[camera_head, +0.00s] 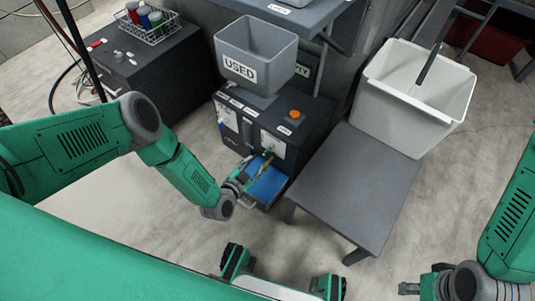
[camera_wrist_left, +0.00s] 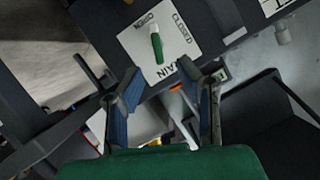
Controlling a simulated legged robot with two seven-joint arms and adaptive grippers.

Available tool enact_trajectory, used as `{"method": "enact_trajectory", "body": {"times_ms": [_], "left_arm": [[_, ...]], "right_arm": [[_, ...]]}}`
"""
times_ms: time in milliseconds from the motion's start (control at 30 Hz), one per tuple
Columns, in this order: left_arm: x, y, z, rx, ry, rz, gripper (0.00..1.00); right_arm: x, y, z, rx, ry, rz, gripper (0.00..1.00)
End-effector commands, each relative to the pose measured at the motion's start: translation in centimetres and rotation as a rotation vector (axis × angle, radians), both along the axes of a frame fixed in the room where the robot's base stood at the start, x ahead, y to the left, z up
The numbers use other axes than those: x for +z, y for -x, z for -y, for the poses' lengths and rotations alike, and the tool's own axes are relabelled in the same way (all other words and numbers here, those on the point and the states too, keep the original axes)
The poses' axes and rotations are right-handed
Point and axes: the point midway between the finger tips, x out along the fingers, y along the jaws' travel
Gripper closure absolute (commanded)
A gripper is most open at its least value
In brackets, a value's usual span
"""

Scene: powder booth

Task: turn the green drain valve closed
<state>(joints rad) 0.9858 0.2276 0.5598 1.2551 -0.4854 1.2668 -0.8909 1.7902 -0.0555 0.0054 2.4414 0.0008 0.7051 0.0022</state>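The green drain valve handle (camera_wrist_left: 157,47) is on a white plate (camera_wrist_left: 172,60) in the left wrist view. The plate reads DRAIN and CLOSED, with another label at its upper left that I cannot read clearly. The handle lies roughly lengthwise in that picture. It is small in the head view (camera_head: 268,150), on the front of the dark machine. My left gripper (camera_wrist_left: 162,80) is open, with its blue-padded fingers short of the handle and apart from it. In the head view, it (camera_head: 254,172) is in front of the machine. My right gripper (camera_head: 412,288) is at the lower right, far from the valve.
A blue tray (camera_head: 268,187) is at the machine's lower front, close to my left gripper. A grey USED bin (camera_head: 256,45) sits above the machine. A grey table (camera_head: 360,190) stands to the right, beside a white bin (camera_head: 408,112). A wire basket (camera_head: 148,30) is at the upper left.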

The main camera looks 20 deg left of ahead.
Motion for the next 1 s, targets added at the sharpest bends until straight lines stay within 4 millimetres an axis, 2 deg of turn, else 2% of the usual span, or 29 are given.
{"method": "enact_trajectory", "body": {"times_ms": [33,200,400,600,900,1000], "left_arm": [[-0.8,-1.2,0.4,0.001,0.000,0.003,0.69],[-2.1,-4.5,1.1,0.000,-0.001,0.002,0.69],[-3.2,-7.5,1.7,-0.002,0.000,-0.001,0.69],[-3.6,-8.9,1.9,-0.001,0.001,-0.001,0.69],[-3.5,-9.0,2.0,-0.002,0.000,-0.002,0.69],[-3.5,-9.0,2.0,-0.002,0.000,-0.002,1.00]], "right_arm": [[-1.1,0.0,0.0,0.000,0.000,0.000,0.60],[-2.9,0.0,0.0,-0.001,0.000,-0.001,0.60],[-4.6,0.0,0.1,-0.001,0.001,-0.001,0.60],[-5.3,0.0,0.1,-0.001,0.001,0.000,0.60],[-5.2,0.0,0.1,-0.001,0.001,0.000,0.60],[-5.2,0.0,0.1,-0.001,0.001,0.000,0.60]]}}
